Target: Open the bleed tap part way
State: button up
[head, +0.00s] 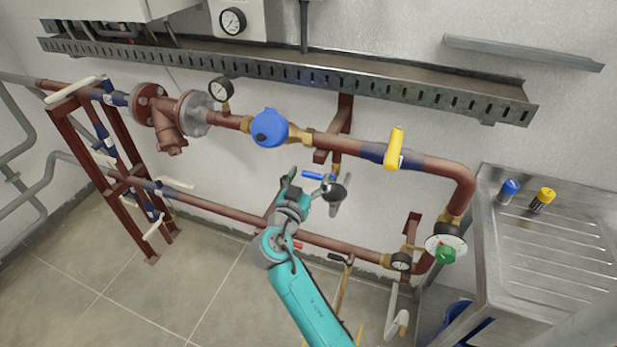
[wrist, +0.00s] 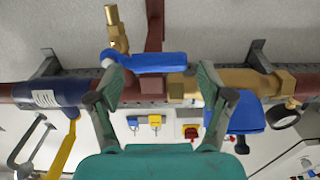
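A small brass tap (wrist: 116,30) with a blue lever (wrist: 158,62) stands out in the wrist view; I take it for the bleed tap, though no label is readable. In the head view the blue lever (head: 317,176) shows just above my gripper (head: 335,193), below the upper red pipe. In the wrist view my gripper (wrist: 162,76) is open, its two fingers spread to the left and right. The lever lies across the gap between the fingertips, its pivot end near the left fingertip. Nothing is gripped. Whether a finger touches the lever cannot be told.
The blue meter (head: 269,127) and yellow lever (head: 396,147) sit on the upper pipe close to my gripper. A lower pipe (head: 240,219) runs beneath. A steel sink (head: 550,250) stands at right, with a green-knobbed valve (head: 445,254) beside it. The floor at left is clear.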

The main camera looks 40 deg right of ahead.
jog(key=shift+a+r, duration=0.1)
grip_shut()
jog(key=n, duration=0.1)
jog(key=f+n, duration=0.1)
jog(key=n, duration=0.1)
jog(key=shift+w+f, duration=0.1)
jog(key=shift+f, duration=0.15)
jog(key=shift+s+d+f+n, duration=0.3)
jog(key=shift+f+n, duration=0.4)
jog(key=shift+n, duration=1.1)
jog(key=shift+s+d+f+n, duration=0.2)
jog(key=shift+s+f+n, duration=0.35)
jog(key=shift+n, duration=1.25)
jog(key=shift+s+d+f+n, duration=0.25)
jog(key=shift+f+n, duration=0.6)
jog(key=shift+n, duration=0.95)
